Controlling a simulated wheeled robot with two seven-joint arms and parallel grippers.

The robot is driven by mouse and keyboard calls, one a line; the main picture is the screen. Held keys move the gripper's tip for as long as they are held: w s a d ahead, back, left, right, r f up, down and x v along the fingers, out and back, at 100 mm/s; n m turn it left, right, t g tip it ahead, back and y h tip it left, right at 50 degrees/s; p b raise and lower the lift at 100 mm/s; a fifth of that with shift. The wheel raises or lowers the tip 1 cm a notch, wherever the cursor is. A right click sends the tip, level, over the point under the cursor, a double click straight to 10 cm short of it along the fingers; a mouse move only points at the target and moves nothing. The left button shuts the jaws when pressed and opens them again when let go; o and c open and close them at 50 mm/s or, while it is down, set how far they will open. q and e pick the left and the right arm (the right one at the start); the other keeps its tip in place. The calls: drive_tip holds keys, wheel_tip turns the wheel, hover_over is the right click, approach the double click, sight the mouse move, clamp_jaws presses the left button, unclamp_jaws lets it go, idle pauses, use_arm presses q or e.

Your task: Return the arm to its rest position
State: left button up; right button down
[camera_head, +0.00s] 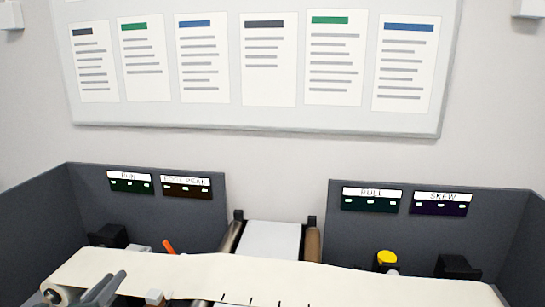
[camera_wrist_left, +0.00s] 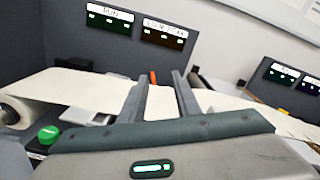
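My left gripper (camera_head: 108,284) is low at the left of the head view, over the left end of the cream web (camera_head: 220,275). In the left wrist view its two grey fingers (camera_wrist_left: 158,82) stand apart with nothing held between them. The cream web (camera_wrist_left: 85,90) and an upright orange lever (camera_wrist_left: 154,78) show beyond the fingers. My right gripper is in neither view.
The web runs across the front, with a roll (camera_head: 58,294) at its left end. Dark panels with labelled displays (camera_head: 131,182) (camera_head: 372,198) stand behind. A white conveyor bed (camera_head: 270,240) lies between them. A yellow knob (camera_head: 387,257) is at right, a green button (camera_wrist_left: 48,134) at left.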

use_arm(q)
drive_tip(key=s+d+f+n+g+y, duration=0.3)
drive_tip(key=s+d+f+n, duration=0.1)
drive_tip(key=s+f+n, duration=0.5)
drive_tip(key=s+d+f+n+g+y, duration=0.4)
drive_tip(key=s+f+n, duration=0.3)
drive_tip(key=n, duration=0.5)
drive_tip(key=s+d+f+n+g+h, duration=0.3)
drive_tip(key=s+d+n+g, duration=0.15)
drive_tip(key=s+d, duration=0.5)
drive_tip(key=s+d+f+n+g+h, duration=0.3)
drive_tip(key=s+d+n, duration=0.3)
drive_tip(key=s, duration=0.6)
wheel_tip(320, 180, down, 34)
drive_tip(key=s+d+m+g+b, duration=0.1)
drive_tip(key=m+b, duration=0.1)
drive_tip(key=b, duration=0.5)
drive_tip(key=s+a+f+b, duration=0.1)
drive_tip(key=s+f+b, duration=0.2)
drive_tip(key=s+f, duration=0.6)
drive_tip(key=s+a+f+g+b, duration=0.1)
drive_tip(key=s+f+b, duration=0.3)
drive_tip(key=s+f, duration=0.5)
wheel_tip(320, 180, down, 8)
drive_tip(key=shift+s+a+f, duration=0.1)
drive_tip(key=shift+s+a, duration=0.2)
drive_tip(key=shift+a, duration=0.3)
